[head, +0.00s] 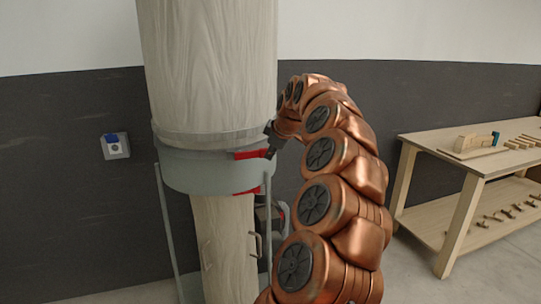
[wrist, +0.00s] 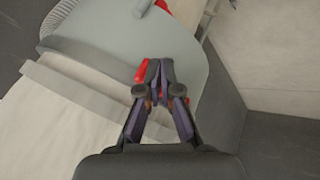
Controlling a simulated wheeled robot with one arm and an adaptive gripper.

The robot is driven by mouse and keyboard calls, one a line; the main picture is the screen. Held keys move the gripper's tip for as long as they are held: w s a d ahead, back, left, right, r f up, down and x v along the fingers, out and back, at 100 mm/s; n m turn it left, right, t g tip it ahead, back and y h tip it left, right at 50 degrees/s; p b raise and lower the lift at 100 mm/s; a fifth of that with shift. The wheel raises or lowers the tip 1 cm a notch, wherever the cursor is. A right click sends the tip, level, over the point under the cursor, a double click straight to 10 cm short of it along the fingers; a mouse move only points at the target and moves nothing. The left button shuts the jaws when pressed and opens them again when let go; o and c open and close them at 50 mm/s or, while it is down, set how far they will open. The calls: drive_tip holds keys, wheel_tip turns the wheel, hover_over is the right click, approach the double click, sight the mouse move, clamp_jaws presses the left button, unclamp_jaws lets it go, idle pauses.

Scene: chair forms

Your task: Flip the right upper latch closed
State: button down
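The upper red latch (head: 249,154) sits on the side of the grey band (head: 200,172) around a tall wood-grained column. My gripper (head: 271,146) is at the latch's right end in the head view. In the wrist view, my gripper's fingertips (wrist: 160,68) are drawn together in front of the grey surface. A red part (wrist: 141,71) shows just left of the fingertips, and a little red shows to their right. The fingers hide the middle, so I cannot tell whether they touch it.
A second red latch (head: 245,192) is lower on the band. Thin grey legs (head: 167,222) stand beside the column. A wooden workbench (head: 475,165) with wooden pieces is at the right. A dark wall with a blue-and-white socket (head: 115,146) is behind.

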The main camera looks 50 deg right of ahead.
drive_tip(key=s+r+b, duration=0.3)
drive_tip(key=s+r, duration=0.5)
drive_tip(key=shift+s, duration=0.2)
idle(0.5)
drive_tip(key=shift+a, duration=0.1)
idle(0.5)
